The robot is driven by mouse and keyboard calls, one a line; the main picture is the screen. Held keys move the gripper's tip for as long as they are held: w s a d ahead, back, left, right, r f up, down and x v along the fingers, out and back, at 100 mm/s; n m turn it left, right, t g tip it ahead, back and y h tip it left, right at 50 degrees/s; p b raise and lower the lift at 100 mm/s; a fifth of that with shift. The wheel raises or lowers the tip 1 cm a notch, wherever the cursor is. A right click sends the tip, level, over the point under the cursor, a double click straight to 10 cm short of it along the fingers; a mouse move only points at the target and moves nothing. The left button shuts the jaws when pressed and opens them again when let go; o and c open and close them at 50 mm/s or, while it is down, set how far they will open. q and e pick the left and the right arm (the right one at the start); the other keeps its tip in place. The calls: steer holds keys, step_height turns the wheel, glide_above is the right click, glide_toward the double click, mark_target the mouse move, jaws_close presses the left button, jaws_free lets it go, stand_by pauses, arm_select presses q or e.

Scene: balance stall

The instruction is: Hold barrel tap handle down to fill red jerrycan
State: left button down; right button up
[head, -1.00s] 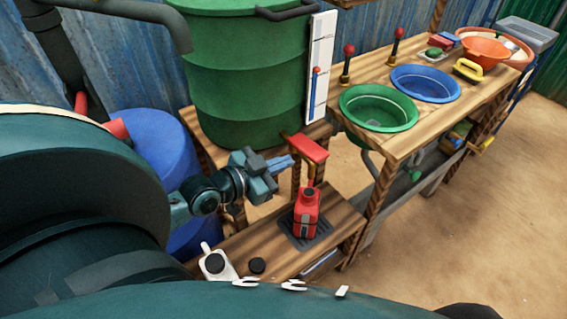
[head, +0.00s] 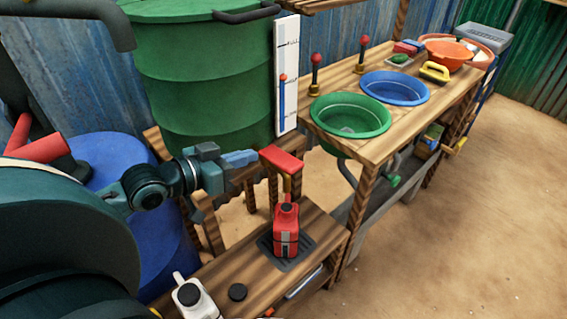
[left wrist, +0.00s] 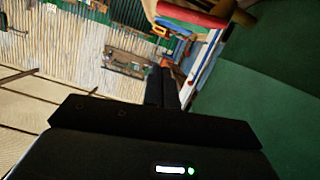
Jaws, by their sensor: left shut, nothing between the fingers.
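The red tap handle (head: 283,158) is at the foot of the green barrel (head: 205,80), above a brass tap. The red jerrycan (head: 286,240) stands upright below the tap on a dark grate (head: 265,247). My left gripper (head: 254,157) is shut and empty, its blue fingertips just left of the handle; whether they touch it I cannot tell. In the left wrist view the dark fingers (left wrist: 162,86) are together, with the red handle (left wrist: 195,14) above them and the barrel (left wrist: 280,100) to the right. My right gripper is out of view.
A blue barrel (head: 115,165) stands behind my left arm. Green (head: 350,118) and blue (head: 395,88) basins are in the table at right. The sandy floor at right is clear.

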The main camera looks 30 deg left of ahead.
arm_select(q)
glide_above(283, 168)
steer(key=shift+w+a+f, duration=0.1)
steer(key=shift+w+f, duration=0.1)
steer(key=shift+f, duration=0.45)
steer(key=shift+w+a+f, duration=0.1)
steer(key=shift+w+f, duration=0.05)
steer(key=shift+f, duration=0.45)
steer(key=f, duration=0.2)
steer(key=shift+s+d+f, duration=0.1)
steer(key=shift+s+f, duration=0.15)
steer(key=shift+f, duration=0.1)
steer(key=shift+d+f, duration=0.1)
steer(key=shift+f, duration=0.5)
